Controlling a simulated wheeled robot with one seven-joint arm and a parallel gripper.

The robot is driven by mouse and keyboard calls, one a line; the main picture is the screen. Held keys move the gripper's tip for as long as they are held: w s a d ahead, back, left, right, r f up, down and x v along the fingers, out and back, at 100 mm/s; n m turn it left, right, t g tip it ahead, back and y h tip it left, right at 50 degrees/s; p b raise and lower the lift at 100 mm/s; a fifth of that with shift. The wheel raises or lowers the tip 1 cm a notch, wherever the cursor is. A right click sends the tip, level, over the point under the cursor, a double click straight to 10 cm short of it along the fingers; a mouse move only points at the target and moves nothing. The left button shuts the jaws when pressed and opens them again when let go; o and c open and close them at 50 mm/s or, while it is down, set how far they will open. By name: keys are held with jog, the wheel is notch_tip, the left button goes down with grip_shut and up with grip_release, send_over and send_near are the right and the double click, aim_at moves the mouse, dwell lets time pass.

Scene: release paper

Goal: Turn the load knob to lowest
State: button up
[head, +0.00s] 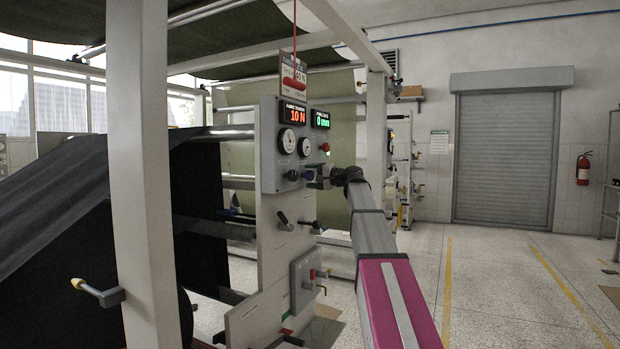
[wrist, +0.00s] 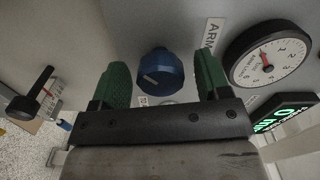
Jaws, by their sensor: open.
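A blue knob (wrist: 160,72) with a pale pointer line sits on the grey panel in the wrist view, beside a label starting "ARM". A white dial gauge (wrist: 267,54) with a red needle is to its right. My gripper (wrist: 162,88) is open, with one green finger on each side of the knob in the picture and a gap on both sides. I cannot tell how deep the fingers reach. In the head view my gripper (head: 319,177) is at the right part of the control panel (head: 268,150), and largely hides the blue knob (head: 308,175).
The panel has a red "10 N" display (head: 293,115), a green "0 mm" display (head: 320,119), a black knob (head: 292,175) and a red button (head: 325,147). A black lever (head: 284,221) is below. A white post (head: 143,180) stands at left. The floor at right is open.

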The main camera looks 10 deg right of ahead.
jog(key=v, duration=1)
jog(key=shift+s, duration=0.15)
jog(key=shift+f, duration=0.15)
jog(key=s+a+f+g+h, duration=0.2)
jog(key=s+a+f, duration=0.1)
jog(key=f, duration=1)
jog(key=s+a+f+g+h, duration=0.1)
jog(key=s+a+f+h, duration=0.15)
jog(key=f, duration=0.95)
jog(key=s+a+f+g+h, duration=0.2)
jog(key=s+a+f, duration=0.1)
jog(key=f, duration=1)
jog(key=s+f+n+g+h, duration=0.5)
jog(key=s+f+h, duration=0.3)
jog(key=s+f, duration=1.4)
notch_tip(320, 180, down, 4)
jog(key=shift+s+r+g, duration=0.1)
jog(key=shift+s+g, duration=0.05)
jog(key=shift+g, duration=0.15)
jog(key=shift+a, duration=0.1)
